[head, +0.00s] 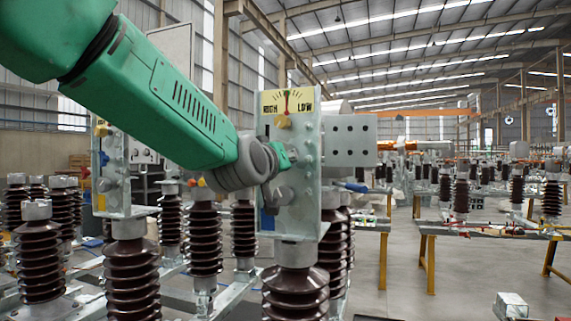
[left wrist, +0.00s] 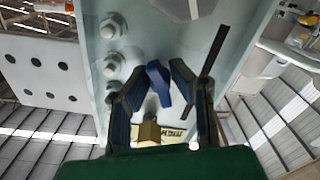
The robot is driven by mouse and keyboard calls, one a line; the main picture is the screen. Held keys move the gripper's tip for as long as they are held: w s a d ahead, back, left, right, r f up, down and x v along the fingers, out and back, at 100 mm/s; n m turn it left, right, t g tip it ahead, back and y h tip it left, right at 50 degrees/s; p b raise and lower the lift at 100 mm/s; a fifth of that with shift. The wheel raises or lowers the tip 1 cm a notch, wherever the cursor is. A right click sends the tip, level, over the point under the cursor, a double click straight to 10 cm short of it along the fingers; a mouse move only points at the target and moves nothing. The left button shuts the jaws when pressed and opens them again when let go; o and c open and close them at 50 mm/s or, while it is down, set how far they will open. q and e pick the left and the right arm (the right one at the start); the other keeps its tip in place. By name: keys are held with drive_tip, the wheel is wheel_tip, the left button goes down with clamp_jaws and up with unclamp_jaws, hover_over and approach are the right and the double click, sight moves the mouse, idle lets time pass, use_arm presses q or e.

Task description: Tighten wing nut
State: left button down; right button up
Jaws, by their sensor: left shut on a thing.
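The blue wing nut (left wrist: 157,84) sits on the pale metal plate between the two dark fingers of my left gripper (left wrist: 159,72) in the left wrist view. The gripper is shut on it. In the head view my green left arm reaches from the upper left to the plate (head: 306,205), with the gripper (head: 287,157) at its face. The wing nut is hidden there behind the gripper. My right gripper is not in view.
A yellow HIGH/LOW gauge (head: 287,101) tops the plate, with a brass-coloured knob (head: 283,122) below it. Bolts (left wrist: 114,26) line the plate beside the fingers. Brown ribbed insulators (head: 296,292) stand below. Yellow-legged benches (head: 428,255) stand right, with open floor between.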

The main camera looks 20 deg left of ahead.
sight(281, 115)
use_arm(q)
drive_tip(key=shift+d+f+m, duration=0.1)
drive_tip(key=shift+f+m, duration=0.4)
drive_tip(key=shift+m, duration=1)
drive_tip(key=c, duration=1.5)
unclamp_jaws()
drive_tip(key=shift+o, duration=0.3)
drive_tip(key=shift+s+r, duration=0.1)
drive_tip(key=shift+s, duration=0.05)
drive_tip(key=shift+s+r, duration=0.1)
drive_tip(key=shift+r, duration=0.45)
wheel_tip(281, 115, up, 9)
drive_tip(key=shift+r, duration=0.1)
